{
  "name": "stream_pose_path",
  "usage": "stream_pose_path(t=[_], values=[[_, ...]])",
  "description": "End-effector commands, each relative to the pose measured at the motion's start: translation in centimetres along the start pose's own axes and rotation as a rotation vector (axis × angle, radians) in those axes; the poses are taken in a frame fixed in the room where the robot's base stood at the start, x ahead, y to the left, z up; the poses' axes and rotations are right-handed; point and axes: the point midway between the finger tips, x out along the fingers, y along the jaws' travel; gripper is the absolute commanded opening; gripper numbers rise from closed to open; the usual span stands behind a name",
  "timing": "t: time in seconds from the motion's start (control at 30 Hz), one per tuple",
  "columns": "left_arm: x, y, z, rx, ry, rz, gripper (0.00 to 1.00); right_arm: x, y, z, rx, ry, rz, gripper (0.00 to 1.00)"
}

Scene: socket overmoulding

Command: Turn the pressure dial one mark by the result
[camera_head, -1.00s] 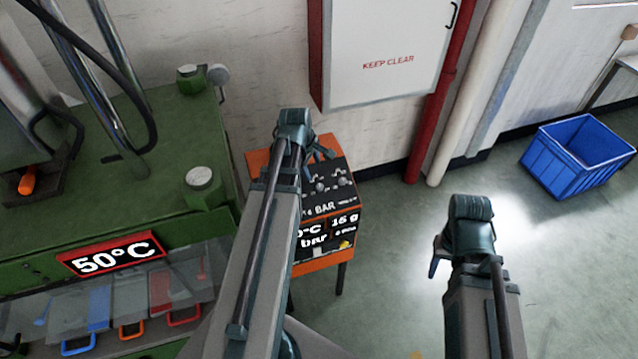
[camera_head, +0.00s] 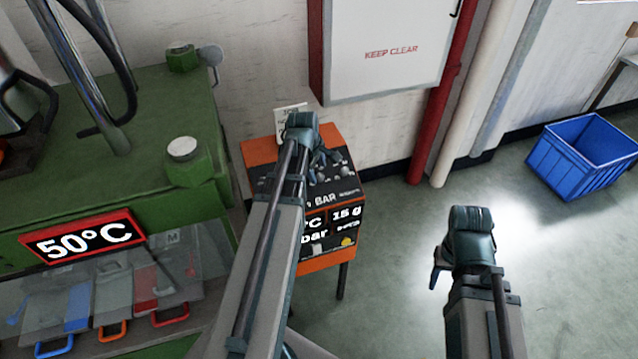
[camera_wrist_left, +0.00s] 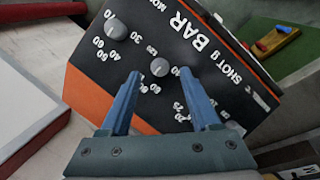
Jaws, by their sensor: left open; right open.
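The orange and black control box (camera_head: 335,225) stands left of centre in the head view, with small knobs on its sloped top and a lit readout on its front. In the left wrist view, a grey round dial (camera_wrist_left: 159,67) beside the BAR lettering lies between my left fingertips. A second knob (camera_wrist_left: 114,27) is at upper left, and a third (camera_wrist_left: 235,128) is partly hidden by a finger. My left gripper (camera_head: 320,160) is open over the panel; contact with the dial cannot be told. My right gripper (camera_head: 437,270) is open and away over the floor.
A green machine (camera_head: 120,190) with a 50°C display (camera_head: 83,236) stands left of the box. A white card (camera_head: 290,110) is behind the box, below a KEEP CLEAR cabinet (camera_head: 385,60). A blue crate (camera_head: 580,160) is on the floor at right, with clear floor between.

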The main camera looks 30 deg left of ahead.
Motion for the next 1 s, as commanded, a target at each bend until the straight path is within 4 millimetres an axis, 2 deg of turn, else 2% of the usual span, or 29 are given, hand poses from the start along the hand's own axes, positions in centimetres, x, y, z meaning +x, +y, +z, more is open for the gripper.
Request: stream_pose_path(t=[0.03, 0.2, 0.57, 0.67, 0.93, 1.0], values=[[1.5, -0.1, 0.0, 0.001, 0.0, 0.0, 0.63, 1.4, -0.1, -0.1, 0.0, 0.0, 0.0, 0.5], [3.1, -0.1, 0.0, 0.001, 0.0, 0.0, 0.63, 3.0, -0.3, -0.2, 0.001, 0.0, 0.0, 0.5], [3.3, 0.0, 0.0, 0.0, 0.0, 0.0, 0.63, 3.1, -0.3, -0.2, 0.001, 0.0, 0.0, 0.5], [3.3, 0.0, 0.0, 0.0, 0.0, 0.0, 0.49, 3.1, -0.3, -0.2, 0.001, 0.0, 0.0, 0.5], [3.3, 0.0, 0.0, 0.0, 0.0, 0.0, 0.0, 3.1, -0.3, -0.2, 0.0, 0.0, 0.0, 0.5], [3.3, 0.0, 0.0, 0.0, 0.0, 0.0, 0.0, 3.1, -0.3, -0.2, 0.0, 0.0, 0.0, 0.5]])
